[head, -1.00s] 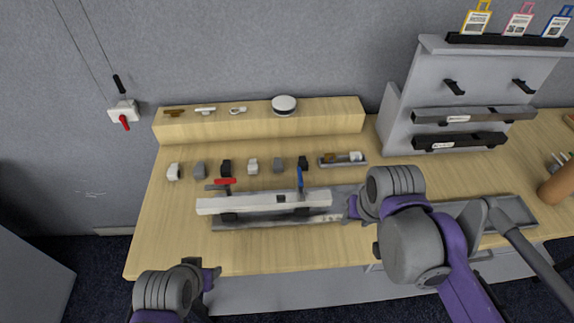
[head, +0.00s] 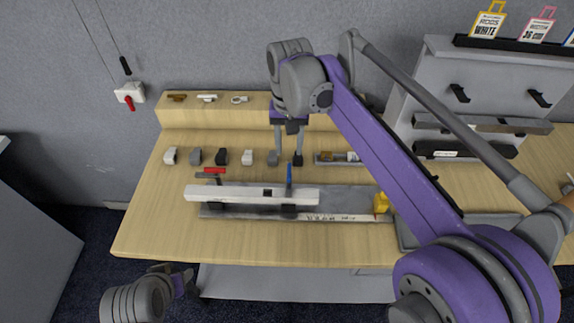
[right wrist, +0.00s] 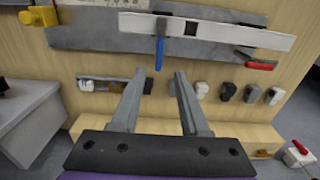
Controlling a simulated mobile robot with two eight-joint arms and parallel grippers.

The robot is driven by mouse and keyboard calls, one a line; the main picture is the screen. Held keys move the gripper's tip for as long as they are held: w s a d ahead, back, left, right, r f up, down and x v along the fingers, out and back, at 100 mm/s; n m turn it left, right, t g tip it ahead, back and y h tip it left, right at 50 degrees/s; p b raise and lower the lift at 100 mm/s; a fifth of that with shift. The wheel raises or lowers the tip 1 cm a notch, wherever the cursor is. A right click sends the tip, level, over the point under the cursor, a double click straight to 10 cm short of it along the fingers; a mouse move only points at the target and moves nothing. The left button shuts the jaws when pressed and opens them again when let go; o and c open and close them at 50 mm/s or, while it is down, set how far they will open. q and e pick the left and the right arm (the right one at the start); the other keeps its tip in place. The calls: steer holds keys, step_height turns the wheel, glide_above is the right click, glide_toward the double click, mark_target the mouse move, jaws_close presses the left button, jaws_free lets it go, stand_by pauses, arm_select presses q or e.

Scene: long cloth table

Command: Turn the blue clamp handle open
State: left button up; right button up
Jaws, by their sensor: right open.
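The blue clamp handle (head: 289,174) stands upright at the white bar (head: 235,193) on the grey fixture. In the right wrist view, the blue handle (right wrist: 159,53) lies ahead of the fingertips, near the line between them and apart from both. My right gripper (head: 285,160) is open and empty, pointing down over the table just behind the handle. Its two spread fingers (right wrist: 162,77) also show in the right wrist view. My left gripper (head: 187,280) is at the table's front edge, far from the clamp; its jaws are unclear.
A red-handled clamp (head: 214,170) sits at the bar's left end. A yellow block (head: 381,203) stands at the fixture's right. Several small clips and a small tray (head: 338,158) line the table behind the bar. A raised wooden shelf (head: 225,116) runs along the back.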

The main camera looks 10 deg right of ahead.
mark_target(289, 170)
step_height(289, 170, down, 8)
steer(key=shift+f, duration=0.1)
stand_by(0.4)
jaws_close()
